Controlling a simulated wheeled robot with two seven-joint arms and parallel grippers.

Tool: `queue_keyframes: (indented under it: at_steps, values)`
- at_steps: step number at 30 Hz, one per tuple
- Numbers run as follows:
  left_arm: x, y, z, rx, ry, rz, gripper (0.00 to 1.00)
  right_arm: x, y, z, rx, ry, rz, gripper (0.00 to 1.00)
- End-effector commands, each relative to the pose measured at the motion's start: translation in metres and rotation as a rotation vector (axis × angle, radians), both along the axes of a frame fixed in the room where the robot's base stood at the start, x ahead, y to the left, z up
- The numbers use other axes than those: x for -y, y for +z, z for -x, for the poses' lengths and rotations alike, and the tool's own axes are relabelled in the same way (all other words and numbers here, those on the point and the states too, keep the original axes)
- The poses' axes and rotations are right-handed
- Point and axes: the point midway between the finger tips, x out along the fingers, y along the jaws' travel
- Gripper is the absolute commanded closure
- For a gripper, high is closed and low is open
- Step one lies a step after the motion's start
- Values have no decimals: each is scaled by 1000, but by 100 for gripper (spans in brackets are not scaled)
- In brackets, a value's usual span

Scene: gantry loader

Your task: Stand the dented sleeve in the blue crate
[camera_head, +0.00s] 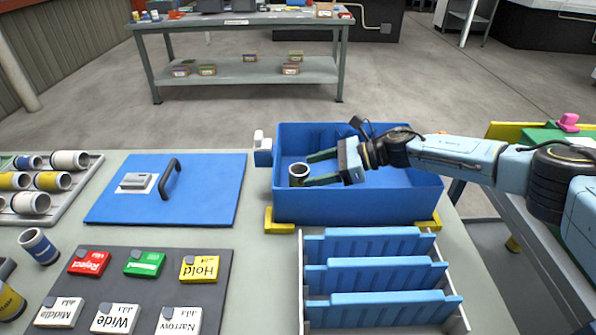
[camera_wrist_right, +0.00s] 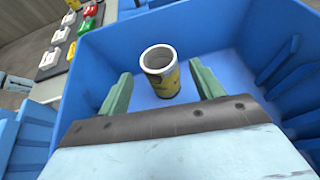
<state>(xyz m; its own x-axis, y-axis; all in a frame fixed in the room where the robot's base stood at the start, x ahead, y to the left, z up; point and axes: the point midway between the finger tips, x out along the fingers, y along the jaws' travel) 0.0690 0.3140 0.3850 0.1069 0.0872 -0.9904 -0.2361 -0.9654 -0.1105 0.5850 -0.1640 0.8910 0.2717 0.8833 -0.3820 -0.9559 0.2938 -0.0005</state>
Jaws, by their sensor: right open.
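A yellow sleeve (camera_head: 298,175) with an open grey top stands upright on the floor of the blue crate (camera_head: 380,205), near its left wall. In the right wrist view the yellow sleeve (camera_wrist_right: 163,84) shows dark marks on its side; I cannot make out a dent. My right gripper (camera_head: 310,170) reaches into the crate from the right. Its green fingers are open, one on either side of the sleeve, with gaps showing in the wrist view (camera_wrist_right: 162,88). My left gripper is out of view.
A rack with blue dividers (camera_head: 375,276) stands in front of the crate. A blue lid-like panel with a black handle (camera_head: 215,195) lies left. Several sleeves lie on a tray (camera_head: 75,182) at far left; a blue-banded sleeve (camera_head: 38,246) stands nearby. Labelled blocks sit on a dark board (camera_head: 150,275).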

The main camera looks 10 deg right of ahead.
Motion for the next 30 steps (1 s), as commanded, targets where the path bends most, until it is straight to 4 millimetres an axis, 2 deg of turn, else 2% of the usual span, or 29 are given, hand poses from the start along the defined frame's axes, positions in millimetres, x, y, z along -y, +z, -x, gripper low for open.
queue_keyframes:
  at_steps: [1, 4, 10, 30]
  values:
    - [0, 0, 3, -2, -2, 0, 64, 12, 5, 3, 1, -3, -1, 34]
    - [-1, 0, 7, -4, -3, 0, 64, 28, 12, 8, -1, -3, -1, 34]
    - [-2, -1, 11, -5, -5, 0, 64, 48, 21, 15, -1, 0, -1, 34]
    - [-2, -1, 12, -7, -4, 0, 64, 52, 22, 16, 0, 1, 0, 34]
